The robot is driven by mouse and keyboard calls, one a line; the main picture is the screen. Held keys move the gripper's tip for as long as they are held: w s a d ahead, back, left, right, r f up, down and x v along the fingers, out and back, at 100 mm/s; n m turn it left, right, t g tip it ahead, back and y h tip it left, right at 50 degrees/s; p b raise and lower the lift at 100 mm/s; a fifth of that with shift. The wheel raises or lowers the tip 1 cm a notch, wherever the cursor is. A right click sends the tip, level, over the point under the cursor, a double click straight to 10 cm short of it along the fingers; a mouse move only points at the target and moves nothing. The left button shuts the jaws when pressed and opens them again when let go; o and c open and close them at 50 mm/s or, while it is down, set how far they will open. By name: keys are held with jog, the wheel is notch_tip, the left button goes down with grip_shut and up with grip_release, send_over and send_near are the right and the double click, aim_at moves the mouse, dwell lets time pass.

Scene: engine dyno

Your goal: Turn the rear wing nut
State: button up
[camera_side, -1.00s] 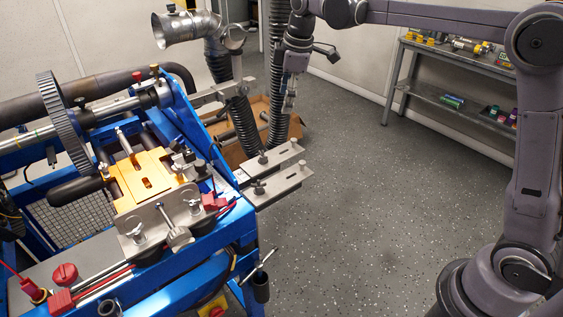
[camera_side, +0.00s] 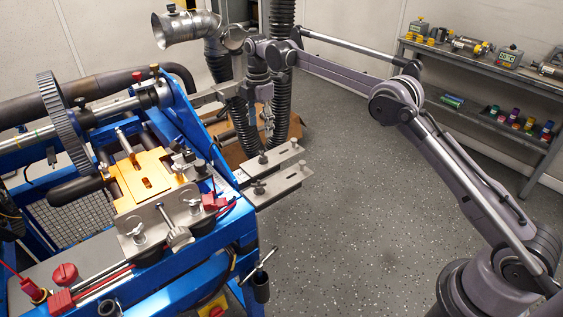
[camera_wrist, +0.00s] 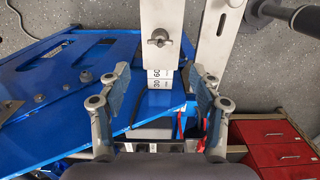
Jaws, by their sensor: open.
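Two grey slotted rails stick out from the right of the blue stand in the side view. A wing nut (camera_side: 262,158) sits on the rear rail (camera_side: 283,152) and another wing nut (camera_side: 259,187) on the front rail (camera_side: 285,183). My gripper (camera_side: 267,124) hangs behind and above the rails, apart from them. In the wrist view, my gripper (camera_wrist: 163,76) is open and empty. A wing nut (camera_wrist: 159,38) on a light grey rail shows beyond the gap between its fingers. I cannot tell which rail this is.
An orange plate (camera_side: 146,180) and more wing nuts are on the blue stand (camera_side: 245,230). Black hoses (camera_side: 281,90) and a cardboard box (camera_side: 228,150) are close behind my gripper. A shelf (camera_side: 490,75) stands at right. The floor between is clear.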

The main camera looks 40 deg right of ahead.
aim_at(262, 153)
notch_tip(262, 153, down, 10)
jog(key=shift+r, duration=0.1)
dwell(0.4)
jog(key=c, duration=1.1)
